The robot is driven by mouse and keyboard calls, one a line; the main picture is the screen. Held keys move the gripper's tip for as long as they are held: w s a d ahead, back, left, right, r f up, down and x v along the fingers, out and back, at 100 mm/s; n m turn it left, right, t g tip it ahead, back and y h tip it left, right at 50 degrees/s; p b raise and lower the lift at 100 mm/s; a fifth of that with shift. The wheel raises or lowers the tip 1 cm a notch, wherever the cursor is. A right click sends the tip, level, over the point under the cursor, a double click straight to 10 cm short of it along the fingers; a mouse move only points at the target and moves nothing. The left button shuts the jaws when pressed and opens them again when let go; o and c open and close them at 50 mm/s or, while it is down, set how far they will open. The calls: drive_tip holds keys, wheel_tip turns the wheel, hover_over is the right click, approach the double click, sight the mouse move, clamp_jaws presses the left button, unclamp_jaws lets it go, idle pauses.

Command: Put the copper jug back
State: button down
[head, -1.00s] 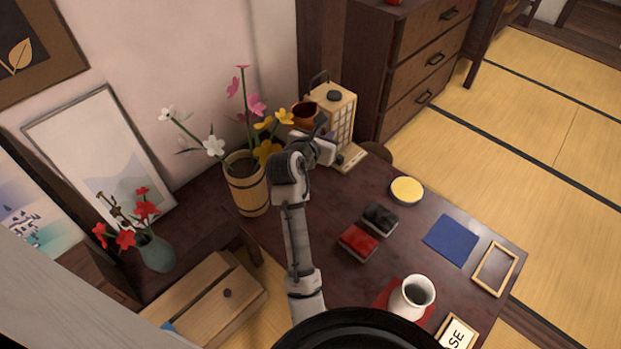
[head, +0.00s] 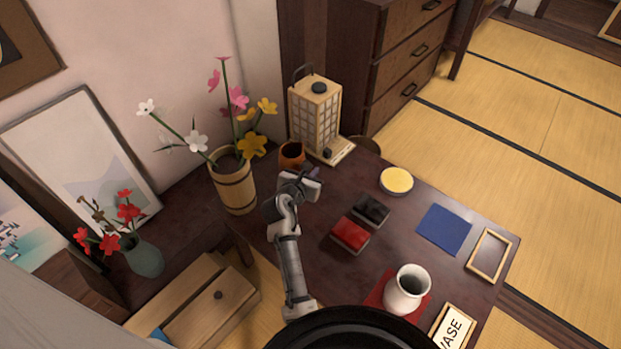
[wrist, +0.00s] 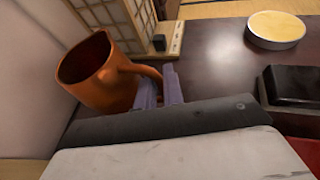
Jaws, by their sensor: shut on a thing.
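The copper jug (head: 291,155) is at the back of the dark table, between the wooden flower bucket and the paper lantern. In the wrist view the jug (wrist: 108,88) shows its open, dark mouth and its handle facing my gripper. My gripper (wrist: 160,86) is shut on the jug's handle; in the head view my gripper (head: 304,178) is just in front of the jug. The jug's base is partly hidden, so I cannot tell whether it touches the table.
The lantern (head: 315,112) stands close on the jug's right and the flower bucket (head: 234,186) on its left. A yellow-topped round dish (head: 396,181), black box (head: 371,210), red box (head: 350,234) and white vase (head: 406,290) stand nearer. A blue mat (head: 445,229) lies right.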

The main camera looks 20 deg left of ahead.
drive_tip(key=shift+f, duration=1.15)
drive_tip(key=shift+f, duration=0.1)
drive_tip(key=c, duration=1.5)
unclamp_jaws()
drive_tip(key=p+v, duration=0.1)
drive_tip(key=v, duration=1.1)
